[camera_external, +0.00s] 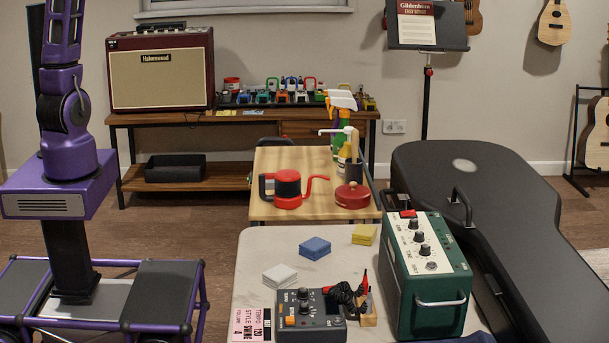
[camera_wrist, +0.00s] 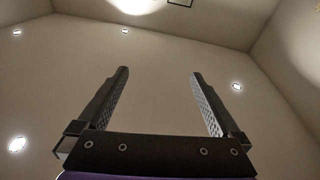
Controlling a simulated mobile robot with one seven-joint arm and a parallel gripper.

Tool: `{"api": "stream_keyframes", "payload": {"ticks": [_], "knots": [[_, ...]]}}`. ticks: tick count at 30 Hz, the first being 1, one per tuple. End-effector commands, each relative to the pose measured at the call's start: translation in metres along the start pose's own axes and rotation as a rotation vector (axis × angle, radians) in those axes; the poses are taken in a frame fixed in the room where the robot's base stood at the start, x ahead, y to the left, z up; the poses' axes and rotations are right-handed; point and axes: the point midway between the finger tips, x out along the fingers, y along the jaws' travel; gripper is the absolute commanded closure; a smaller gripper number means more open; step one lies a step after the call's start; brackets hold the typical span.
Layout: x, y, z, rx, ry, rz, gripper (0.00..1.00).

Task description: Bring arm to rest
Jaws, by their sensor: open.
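My gripper (camera_wrist: 159,88) is open and empty in the wrist view. Its two dark fingers stand well apart, with only wall and ceiling behind them. In the external view my purple arm rises at the left edge and runs out of the top of the picture, so the gripper is hidden there. Nothing touches the fingers.
A pale table (camera_external: 262,258) holds folded cloths (camera_external: 315,247), a grey pedal (camera_external: 309,312) and a green amplifier box (camera_external: 431,272). Behind are a wooden cart (camera_external: 264,213) and a bench (camera_external: 240,119) with an amplifier (camera_external: 160,70). A black guitar case (camera_external: 500,190) lies right.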

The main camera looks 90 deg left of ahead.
Motion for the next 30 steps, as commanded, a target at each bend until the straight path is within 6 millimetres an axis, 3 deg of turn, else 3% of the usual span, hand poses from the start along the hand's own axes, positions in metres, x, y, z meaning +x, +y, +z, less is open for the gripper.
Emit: {"api": "stream_keyframes", "payload": {"ticks": [3, 8, 12, 15, 17, 23, 26, 30], "knots": [[-0.009, 0.059, -0.029, 0.194, 0.105, 0.083, 0.00], [-0.021, 0.124, -0.046, 0.386, 0.200, 0.180, 0.00], [-0.034, 0.176, -0.039, 0.539, 0.234, 0.258, 0.00], [-0.043, 0.196, -0.015, 0.638, 0.182, 0.280, 0.00], [-0.046, 0.190, 0.001, 0.662, 0.119, 0.262, 0.00], [-0.069, 0.146, 0.047, 0.684, -0.113, 0.153, 0.00], [-0.093, 0.113, 0.068, 0.676, -0.252, 0.074, 0.00], [-0.151, 0.055, 0.097, 0.615, -0.473, -0.056, 0.00]]}}
